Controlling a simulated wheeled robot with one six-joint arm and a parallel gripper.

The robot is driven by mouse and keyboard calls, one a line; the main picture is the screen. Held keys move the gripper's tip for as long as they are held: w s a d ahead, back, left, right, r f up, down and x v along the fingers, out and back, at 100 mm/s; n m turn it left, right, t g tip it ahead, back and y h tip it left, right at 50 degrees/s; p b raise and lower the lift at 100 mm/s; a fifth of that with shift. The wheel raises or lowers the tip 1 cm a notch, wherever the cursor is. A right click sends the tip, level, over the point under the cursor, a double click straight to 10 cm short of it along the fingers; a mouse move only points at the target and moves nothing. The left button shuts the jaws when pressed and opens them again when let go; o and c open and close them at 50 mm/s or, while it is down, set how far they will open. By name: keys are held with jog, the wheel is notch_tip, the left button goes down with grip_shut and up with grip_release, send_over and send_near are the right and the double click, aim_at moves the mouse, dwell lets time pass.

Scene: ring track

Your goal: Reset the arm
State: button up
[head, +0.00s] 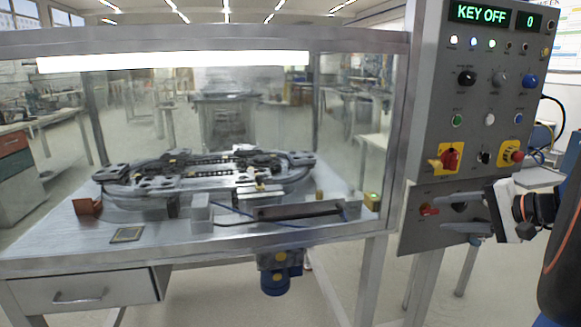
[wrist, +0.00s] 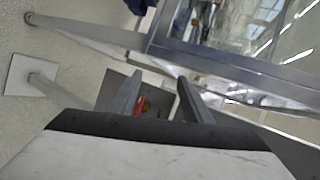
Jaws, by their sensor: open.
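My gripper (head: 450,212) is at the right of the head view, in front of the lower grey panel of the control box. Its two dark fingers are apart with nothing between them. In the wrist view the open fingers (wrist: 159,80) point away from me, and a small red part (wrist: 140,106) shows beyond them, partly hidden. In the head view a red switch (head: 429,210) sits on the lower panel (head: 415,240) just left of the fingertips. I cannot tell whether a finger touches it.
A glass-walled bench (head: 60,240) holds the ring track (head: 200,175) to the left. A metal frame post (head: 400,130) stands between bench and box.

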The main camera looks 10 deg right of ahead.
jog(key=s+a+f+n+g, duration=0.2)
jog(key=a+f+g, duration=0.15)
jog(key=a, duration=0.55)
jog(key=s+a+f+n+g+h, duration=0.1)
jog(key=s+a+f+n+h, duration=0.2)
jog(key=s, duration=0.4)
jog(key=s+a+f+n+g+h, duration=0.1)
jog(key=s+a+f+n+h, duration=0.2)
jog(key=s+a+f+n, duration=0.3)
jog(key=shift+s+a+f+n+g, duration=0.3)
jog(key=shift+s+a+n+g, duration=0.1)
jog(key=shift+s, duration=0.65)
